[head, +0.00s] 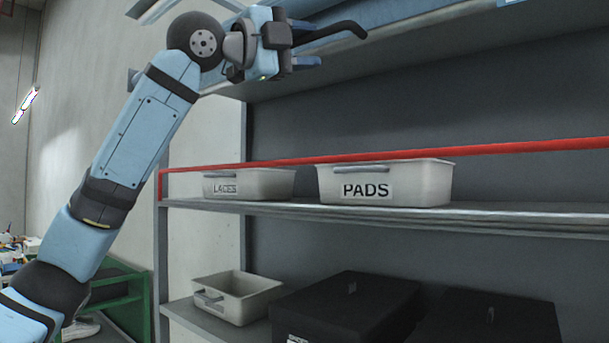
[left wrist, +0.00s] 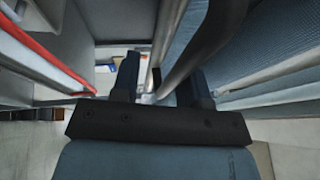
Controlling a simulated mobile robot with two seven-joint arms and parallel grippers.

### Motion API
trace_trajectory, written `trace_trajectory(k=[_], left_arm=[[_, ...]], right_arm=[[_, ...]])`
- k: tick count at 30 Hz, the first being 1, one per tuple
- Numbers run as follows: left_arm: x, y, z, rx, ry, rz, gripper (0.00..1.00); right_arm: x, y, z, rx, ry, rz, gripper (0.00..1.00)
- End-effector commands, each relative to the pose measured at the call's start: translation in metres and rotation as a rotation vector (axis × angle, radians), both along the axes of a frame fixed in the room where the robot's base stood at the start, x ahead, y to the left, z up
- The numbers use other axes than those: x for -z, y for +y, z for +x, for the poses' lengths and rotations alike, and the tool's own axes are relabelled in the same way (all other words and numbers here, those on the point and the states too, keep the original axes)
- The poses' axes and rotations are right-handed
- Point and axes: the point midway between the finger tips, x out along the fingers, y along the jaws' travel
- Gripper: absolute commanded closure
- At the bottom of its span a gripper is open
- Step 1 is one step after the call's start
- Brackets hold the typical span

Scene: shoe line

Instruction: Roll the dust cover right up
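The blue dust cover (head: 385,12) shows only in part, along the top edge of the head view; how far it is rolled is hidden. In the left wrist view, ribbed blue cloth (left wrist: 283,38) fills the upper right. My left gripper (head: 305,50) is raised high, just below the cover's front edge. A dark bent handle (head: 338,32) stands out beside its fingers. In the left wrist view, my left gripper's fingers (left wrist: 160,82) are apart, with a grey rod (left wrist: 188,48) running down between them; contact is unclear. My right gripper is in neither view.
Below is a shelf with a red front rail (head: 500,148), a LACES bin (head: 265,185) and a PADS bin (head: 425,185). Lower down are an empty-looking pale bin (head: 255,305) and dark boxes (head: 350,300). A green stand (head: 125,290) is at lower left.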

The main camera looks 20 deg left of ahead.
Motion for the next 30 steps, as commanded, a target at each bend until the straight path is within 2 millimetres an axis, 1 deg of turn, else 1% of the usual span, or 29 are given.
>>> trace_trajectory(k=[1,3,30], left_arm=[[0.013,0.001,0.001,-0.001,0.004,0.002,0.61],[0.028,0.0,0.002,-0.001,0.007,0.003,0.61],[0.209,-0.001,0.001,0.001,0.01,0.004,0.61]], right_arm=[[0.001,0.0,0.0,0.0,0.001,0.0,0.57],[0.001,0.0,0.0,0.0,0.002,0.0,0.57],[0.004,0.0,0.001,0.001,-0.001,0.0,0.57]])
